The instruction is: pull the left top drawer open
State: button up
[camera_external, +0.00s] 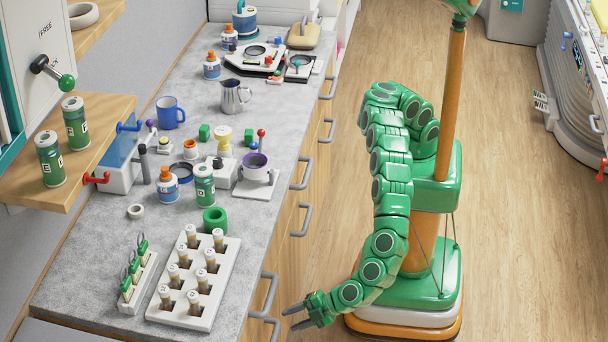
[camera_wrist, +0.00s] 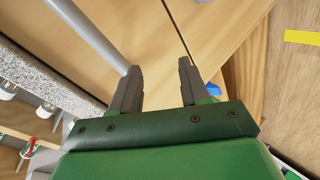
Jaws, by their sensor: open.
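My gripper (camera_external: 292,318) is open and empty, low beside the wooden cabinet front near the bottom of the external view. The nearest grey upper handle (camera_external: 268,290), likely the left top drawer's, is just left of the fingers, with another grey handle (camera_external: 270,325) below it. In the wrist view, my gripper (camera_wrist: 159,68) has its two dark fingers apart. A grey bar handle (camera_wrist: 92,35) runs diagonally down to the left fingertip, not between the fingers; I cannot tell whether they touch. The wooden drawer front (camera_wrist: 135,25) looks closed, with a dark seam beside it.
The grey countertop (camera_external: 105,250) overhangs the cabinet and carries a white vial rack (camera_external: 185,310), a green ring (camera_external: 215,220) and several cups and bottles. More grey handles (camera_external: 302,220) line the front farther away. The wood floor (camera_external: 500,130) right of the cabinet is mostly open.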

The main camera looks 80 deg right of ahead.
aim_at(271, 296)
jog(key=w+d+r+n+t+h, duration=0.1)
jog(key=d+r+n+t+h, duration=0.1)
jog(key=d+r+n+t, duration=0.3)
jog(key=shift+w+d+f+m+g, duration=0.15)
jog(key=shift+w+f+m, duration=0.35)
jog(key=shift+w, duration=0.75)
jog(key=shift+w+d+f+m+g, duration=0.1)
jog(key=shift+w+d+f+m, duration=0.05)
jog(key=shift+w+f, duration=0.9)
jog(key=shift+w+d+f+m+g, duration=0.15)
jog(key=shift+w+f+m, duration=0.25)
jog(key=shift+w, duration=1.05)
grip_shut()
